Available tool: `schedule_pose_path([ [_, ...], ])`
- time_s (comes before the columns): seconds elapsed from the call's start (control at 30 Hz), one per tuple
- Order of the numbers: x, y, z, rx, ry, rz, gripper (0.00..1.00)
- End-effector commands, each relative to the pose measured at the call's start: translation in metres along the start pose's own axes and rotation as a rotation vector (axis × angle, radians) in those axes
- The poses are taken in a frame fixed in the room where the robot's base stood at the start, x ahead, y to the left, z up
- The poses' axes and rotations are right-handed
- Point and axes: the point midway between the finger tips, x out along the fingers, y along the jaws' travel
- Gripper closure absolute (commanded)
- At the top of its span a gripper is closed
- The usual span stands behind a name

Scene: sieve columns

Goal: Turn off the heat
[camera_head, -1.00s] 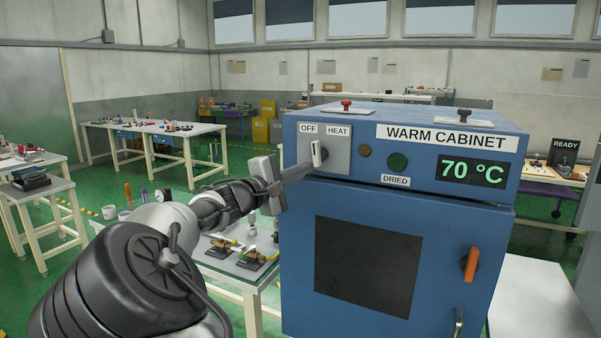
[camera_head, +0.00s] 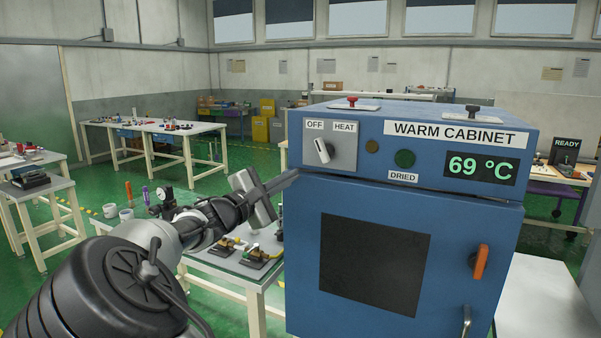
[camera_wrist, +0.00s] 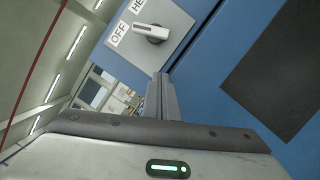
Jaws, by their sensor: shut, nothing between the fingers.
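The blue warm cabinet (camera_head: 303,230) stands right of centre in the head view. Its grey switch plate (camera_head: 345,155) carries the labels OFF and HEAT. The white switch knob (camera_head: 322,151) tilts up and left towards the OFF label; it also shows in the wrist view (camera_wrist: 150,31). The cabinet display (camera_head: 481,167) reads 69 °C in green. My gripper (camera_head: 292,175) is shut and empty. In the head view its tip is below and left of the knob, and the wrist view shows a gap between fingers and knob.
An orange door handle (camera_head: 481,262) is on the cabinet front. The round DRIED lamp (camera_head: 404,158) is dark green. A low table (camera_head: 243,275) with small parts stands left of the cabinet. A white surface (camera_head: 540,295) lies to its right.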

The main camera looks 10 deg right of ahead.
Motion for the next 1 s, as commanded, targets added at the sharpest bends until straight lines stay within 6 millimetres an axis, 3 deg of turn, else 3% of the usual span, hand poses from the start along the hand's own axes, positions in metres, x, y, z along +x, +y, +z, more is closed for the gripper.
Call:
schedule_pose_path([
  [0.2, -0.045, 0.002, 0.002, 0.001, -0.001, 0.0, 1.0],
  [0.43, -0.065, 0.002, 0.002, 0.002, -0.003, -0.001, 1.0],
  [0.83, -0.065, -0.001, 0.004, 0.005, -0.006, -0.012, 1.0],
  [0.93, -0.051, -0.019, 0.016, 0.025, -0.015, -0.081, 1.0],
  [1.0, -0.037, -0.047, 0.031, 0.057, -0.026, -0.183, 1.0],
])
